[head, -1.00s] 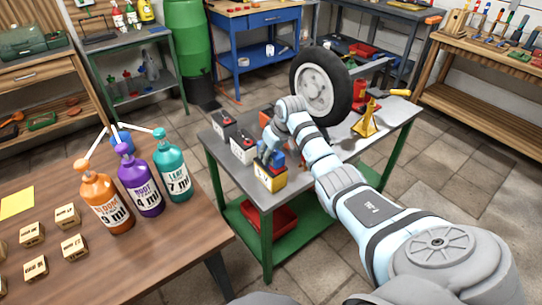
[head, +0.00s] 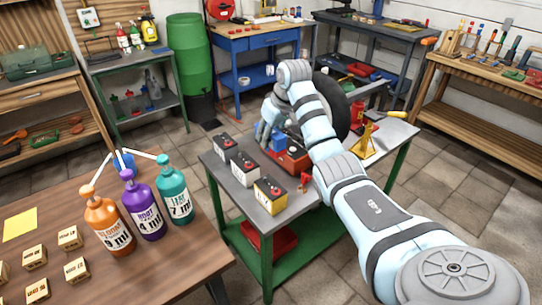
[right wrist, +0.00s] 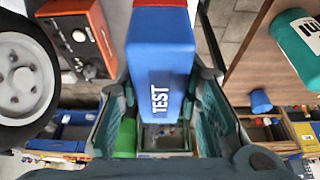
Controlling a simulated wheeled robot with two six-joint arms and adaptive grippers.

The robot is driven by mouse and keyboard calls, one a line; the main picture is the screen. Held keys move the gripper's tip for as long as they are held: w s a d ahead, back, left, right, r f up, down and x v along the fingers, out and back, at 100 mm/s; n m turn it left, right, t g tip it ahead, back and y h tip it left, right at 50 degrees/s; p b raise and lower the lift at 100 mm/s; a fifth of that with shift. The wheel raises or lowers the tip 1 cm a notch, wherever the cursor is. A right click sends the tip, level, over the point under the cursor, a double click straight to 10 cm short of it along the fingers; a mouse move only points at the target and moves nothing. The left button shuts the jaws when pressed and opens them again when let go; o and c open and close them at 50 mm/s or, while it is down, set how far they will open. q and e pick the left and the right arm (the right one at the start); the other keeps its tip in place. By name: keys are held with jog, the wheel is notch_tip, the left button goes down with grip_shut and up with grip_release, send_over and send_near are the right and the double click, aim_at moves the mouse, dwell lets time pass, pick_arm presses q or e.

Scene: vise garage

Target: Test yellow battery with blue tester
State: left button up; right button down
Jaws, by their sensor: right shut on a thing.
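The blue tester (right wrist: 160,65), marked TEST, is between the fingers of my right gripper (right wrist: 162,105) in the right wrist view. In the head view, my right gripper (head: 268,137) holds the tester (head: 278,142) near the orange-red box, behind the batteries. The yellow battery (head: 270,196) stands upright at the front of the grey-topped green table (head: 222,180). It is apart from the tester. Two more batteries, with white fronts, stand behind it: the middle one (head: 245,170) and the rear one (head: 224,146). My left gripper is not in view.
An orange-red box (head: 293,160) sits right of the batteries; a wheel (head: 331,105) stands behind it. A small red object (head: 306,181) lies beside the yellow battery. A yellow jack stand (head: 363,143) is at right. Bottles (head: 108,224) stand on the wooden table at left.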

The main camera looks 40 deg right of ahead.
notch_tip(320, 180, up, 5)
jog(key=shift+r+p, duration=0.1)
jog(key=shift+p, duration=0.95)
notch_tip(320, 180, up, 5)
jog(key=p, duration=0.6)
jog(key=shift+p, duration=0.4)
jog(key=shift+f, duration=0.2)
jog(key=shift+f, duration=0.1)
